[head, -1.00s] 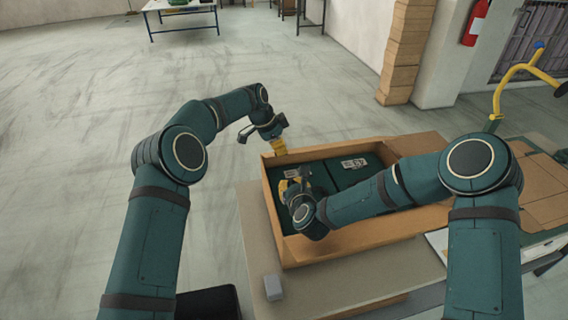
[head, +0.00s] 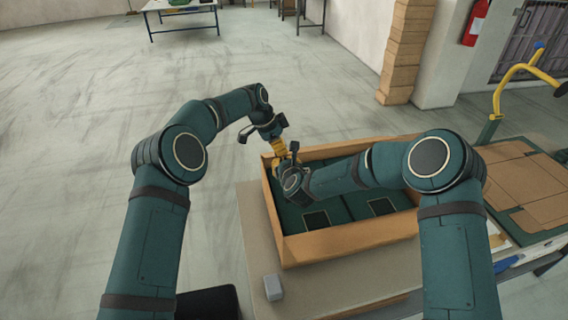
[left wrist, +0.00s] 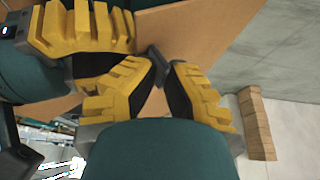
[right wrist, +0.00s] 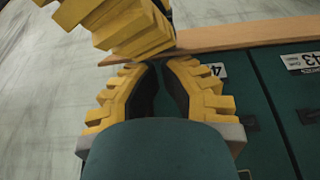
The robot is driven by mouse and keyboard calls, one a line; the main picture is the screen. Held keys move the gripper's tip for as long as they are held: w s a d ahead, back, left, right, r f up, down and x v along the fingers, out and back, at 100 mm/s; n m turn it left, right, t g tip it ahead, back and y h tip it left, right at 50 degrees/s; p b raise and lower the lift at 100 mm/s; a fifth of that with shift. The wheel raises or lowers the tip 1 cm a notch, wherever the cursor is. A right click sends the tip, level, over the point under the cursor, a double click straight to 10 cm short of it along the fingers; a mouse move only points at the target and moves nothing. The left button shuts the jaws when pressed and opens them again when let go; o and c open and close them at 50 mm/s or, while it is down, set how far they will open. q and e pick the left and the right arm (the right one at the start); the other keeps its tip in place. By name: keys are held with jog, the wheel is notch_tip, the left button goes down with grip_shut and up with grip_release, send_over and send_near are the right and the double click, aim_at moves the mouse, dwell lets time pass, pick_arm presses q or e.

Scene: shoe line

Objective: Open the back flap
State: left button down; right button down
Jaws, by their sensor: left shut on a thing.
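An open cardboard box (head: 352,237) stands on the table with green shoe boxes (head: 350,208) inside. My left gripper (head: 278,146) is at its back left corner. In the left wrist view its yellow fingers (left wrist: 165,85) are shut at the edge of a brown cardboard panel (left wrist: 205,28), which I take to be the back flap. My right gripper (right wrist: 160,80) is beside the left one, over the box's back left part. Its fingertips are close together near the cardboard rim (right wrist: 250,36). I cannot tell whether they grip anything. My right forearm hides much of the back side.
A small grey block (head: 273,287) lies on the table (head: 330,291) in front of the box. Flat cardboard (head: 530,185) lies on a surface at the right, near a yellow curved bar (head: 515,72). Open floor (head: 75,150) is at the left.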

pick_arm(q)
jog(key=shift+w+a+f, duration=0.1)
jog(key=shift+a+f, duration=0.05)
jog(key=shift+a, duration=0.1)
